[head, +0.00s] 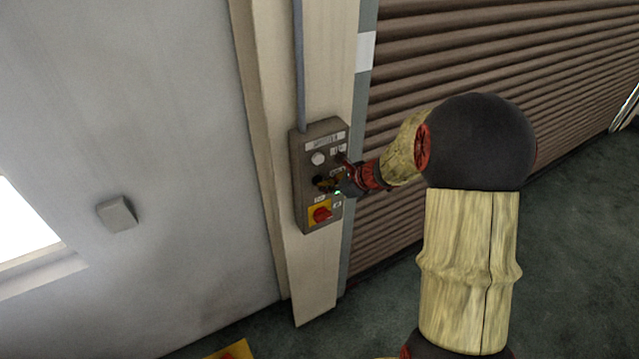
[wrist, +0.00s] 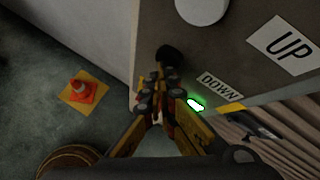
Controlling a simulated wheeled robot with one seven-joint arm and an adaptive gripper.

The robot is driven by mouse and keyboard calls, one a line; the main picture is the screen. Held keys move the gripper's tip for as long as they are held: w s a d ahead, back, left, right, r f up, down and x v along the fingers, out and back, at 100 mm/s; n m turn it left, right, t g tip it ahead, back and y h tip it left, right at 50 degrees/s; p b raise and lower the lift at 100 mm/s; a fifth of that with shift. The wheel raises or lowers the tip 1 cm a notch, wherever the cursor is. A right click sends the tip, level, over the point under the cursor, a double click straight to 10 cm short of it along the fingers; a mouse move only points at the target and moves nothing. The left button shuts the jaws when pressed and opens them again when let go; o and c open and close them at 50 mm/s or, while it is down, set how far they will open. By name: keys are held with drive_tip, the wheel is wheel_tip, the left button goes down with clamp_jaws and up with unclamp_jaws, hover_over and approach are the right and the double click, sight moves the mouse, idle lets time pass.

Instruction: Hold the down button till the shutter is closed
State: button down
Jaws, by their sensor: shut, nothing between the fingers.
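A grey control box (head: 308,214) is fixed to a pale post in the head view. It has a white round button (head: 318,158), and a black button (wrist: 170,54) shows in the wrist view near the DOWN label (wrist: 218,87). A small green light (wrist: 195,104) glows beside that label. My gripper (wrist: 158,88) is shut and empty, its fingertips at the black button; whether they press it I cannot tell. The brown slatted shutter (head: 480,55) spans the opening, and its visible lower edge appears to be at the floor; my arm hides part of it.
A red knob on a yellow plate (head: 320,213) sits low on the box. The UP label (wrist: 287,44) is beside the white button. A grey wall (head: 150,120) with a small box is at left.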

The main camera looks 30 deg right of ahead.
drive_tip(key=shift+s, duration=1)
drive_tip(key=shift+b, duration=0.3)
drive_tip(key=s, duration=0.5)
drive_tip(key=shift+d+b, duration=0.1)
drive_tip(key=shift+b, duration=0.3)
